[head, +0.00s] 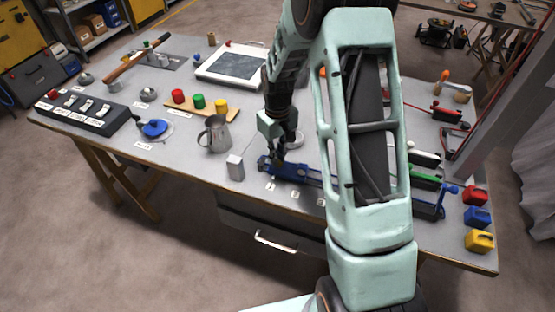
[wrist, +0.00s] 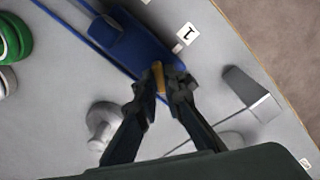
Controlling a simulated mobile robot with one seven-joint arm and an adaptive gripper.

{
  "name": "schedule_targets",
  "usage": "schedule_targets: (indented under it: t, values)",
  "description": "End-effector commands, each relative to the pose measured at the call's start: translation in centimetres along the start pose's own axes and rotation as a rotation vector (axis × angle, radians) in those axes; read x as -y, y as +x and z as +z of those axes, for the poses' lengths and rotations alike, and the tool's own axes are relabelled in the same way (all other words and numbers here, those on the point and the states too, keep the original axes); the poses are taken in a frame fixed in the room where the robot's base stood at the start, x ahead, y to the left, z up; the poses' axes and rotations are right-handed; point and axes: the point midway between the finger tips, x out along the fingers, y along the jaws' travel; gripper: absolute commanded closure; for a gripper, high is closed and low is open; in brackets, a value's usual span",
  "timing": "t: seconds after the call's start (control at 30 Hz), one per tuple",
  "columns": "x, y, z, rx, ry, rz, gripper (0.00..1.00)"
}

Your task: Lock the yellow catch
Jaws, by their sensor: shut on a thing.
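The yellow catch (wrist: 159,77) shows in the wrist view as a small yellow-orange piece at the end of a blue slide fixture (wrist: 125,45), beside a label reading 1. My gripper (wrist: 165,88) is shut on it, with one dark fingertip on each side. The fingers hide part of the catch. In the head view my gripper (head: 280,156) points down at the left end of the blue fixture (head: 293,171) near the table's front edge. The catch itself is barely visible there. My arm hides the middle of the fixture.
Red, green and yellow cylinders stand on a wooden strip (head: 205,108). Red, blue and yellow (head: 480,240) blocks sit at the table's right edge.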

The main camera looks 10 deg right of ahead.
Motion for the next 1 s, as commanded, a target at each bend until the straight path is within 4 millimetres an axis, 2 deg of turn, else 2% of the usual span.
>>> schedule_targets:
  t: [0.6, 1.0]
  values:
    - [0.03, 0.07, -0.07, -0.001, 0.582, 0.0, 1.0]
    - [0.06, -0.02, -0.06, -0.001, 0.884, 0.0, 1.0]
